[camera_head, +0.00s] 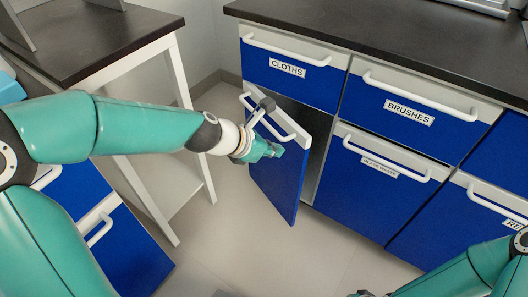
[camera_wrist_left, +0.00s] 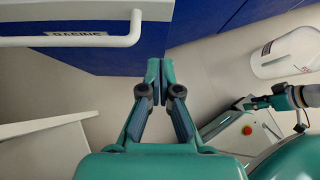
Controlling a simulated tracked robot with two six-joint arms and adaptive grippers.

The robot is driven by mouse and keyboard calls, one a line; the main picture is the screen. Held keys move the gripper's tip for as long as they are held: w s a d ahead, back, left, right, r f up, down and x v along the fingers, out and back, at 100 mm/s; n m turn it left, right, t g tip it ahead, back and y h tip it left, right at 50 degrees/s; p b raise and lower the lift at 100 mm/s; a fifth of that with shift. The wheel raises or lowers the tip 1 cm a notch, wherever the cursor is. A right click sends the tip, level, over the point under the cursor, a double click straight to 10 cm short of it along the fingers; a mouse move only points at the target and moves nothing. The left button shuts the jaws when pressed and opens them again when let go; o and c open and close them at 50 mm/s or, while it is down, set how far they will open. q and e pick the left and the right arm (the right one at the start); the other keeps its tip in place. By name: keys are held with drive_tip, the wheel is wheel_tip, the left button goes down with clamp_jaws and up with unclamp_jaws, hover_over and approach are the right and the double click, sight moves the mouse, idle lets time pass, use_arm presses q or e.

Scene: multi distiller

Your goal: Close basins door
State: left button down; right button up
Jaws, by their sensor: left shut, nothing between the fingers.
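The blue basins door (camera_head: 277,178) stands ajar under the drawer labelled CLOTHS, with a dark gap behind it. Its white bar handle (camera_head: 268,120) runs along the top edge. In the left wrist view the door (camera_wrist_left: 105,57) and its handle (camera_wrist_left: 60,41) fill the upper left, and the handle partly hides the label. My left gripper (camera_head: 277,150) is shut and empty at the upper part of the door, by its free side. In the wrist view its fingertips (camera_wrist_left: 160,65) are together next to the door's edge. My right gripper (camera_wrist_left: 247,103) is small in the wrist view, jaws unclear.
The BRUSHES drawer (camera_head: 408,110) and another blue door (camera_head: 365,190) to the right are closed. A white-framed table (camera_head: 100,50) stands on the left. Floor (camera_head: 240,255) in front is clear. A white bin (camera_wrist_left: 288,52) shows in the wrist view.

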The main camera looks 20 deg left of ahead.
sight(302, 147)
use_arm(q)
drive_tip(key=w+d, duration=0.1)
drive_tip(key=w+d+f, duration=0.2)
drive_tip(key=w, duration=0.1)
drive_tip(key=shift+w+d, duration=0.35)
drive_tip(key=shift+w, duration=0.2)
use_arm(e)
drive_tip(key=shift+f, duration=0.25)
